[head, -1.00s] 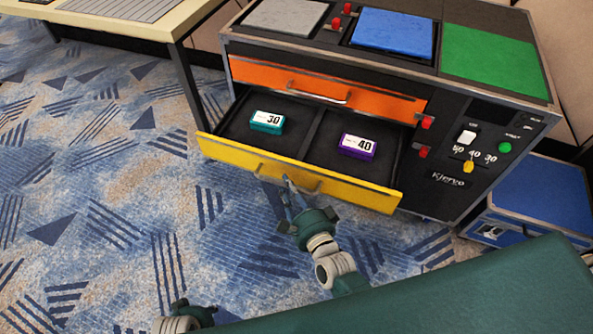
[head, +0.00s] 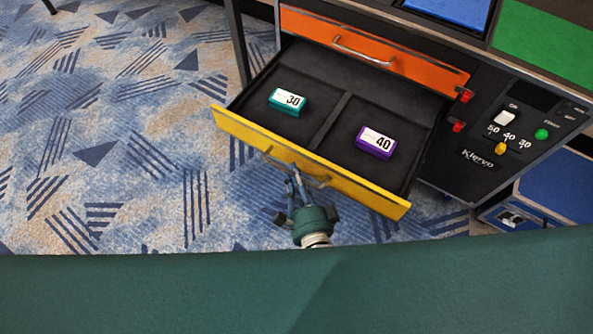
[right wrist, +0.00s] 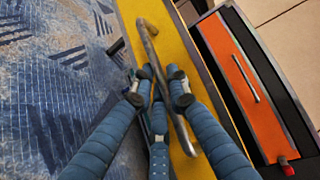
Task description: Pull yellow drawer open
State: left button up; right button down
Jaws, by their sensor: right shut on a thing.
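The yellow drawer (head: 236,134) is pulled out from the dark cabinet. Its inside has two compartments. A teal box marked 30 (head: 287,102) lies in the left one and a purple box marked 40 (head: 375,142) in the right one. My right gripper (head: 294,176) is at the drawer's front, shut on its metal handle (head: 318,181). In the right wrist view, the fingers (right wrist: 158,80) close around the handle (right wrist: 146,45) against the yellow front (right wrist: 184,60). My left gripper is not in view.
The orange drawer (head: 420,70) above is shut. Red knobs (head: 465,96), a white switch and a green button sit on the cabinet's right panel. A blue case (head: 560,190) stands at the right. Carpet at the left is open.

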jog(key=c, duration=1.7)
grip_release()
jog(key=shift+o, duration=0.2)
jog(key=v, duration=1.2)
